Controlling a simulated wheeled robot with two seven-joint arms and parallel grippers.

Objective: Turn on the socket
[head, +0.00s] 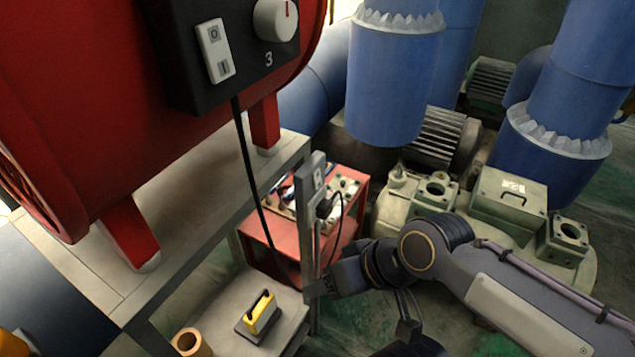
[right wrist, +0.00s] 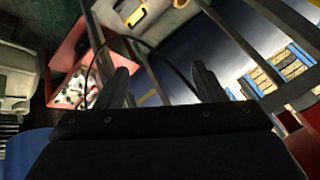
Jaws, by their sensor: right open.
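A small grey socket (head: 318,179) is fixed near the top of an upright metal post in the head view. A black plug (head: 324,207) with a cable sits just below it. My right gripper (head: 322,285) is lower on the post, below the socket, and its fingertips are partly hidden. In the right wrist view my right gripper (right wrist: 163,82) has its two dark fingers apart, with nothing held between them. A thin black cable (right wrist: 150,47) passes behind the fingers. The socket is not clear in that view. My left gripper is not in view.
A red machine (head: 80,110) with a black switch panel (head: 185,80) stands upper left on a metal frame. A yellow-and-black object (head: 258,313) and a tan ring (head: 188,343) rest on the lower shelf. A red cart (head: 270,255) stands behind the post. Blue pipes and pumps fill the back.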

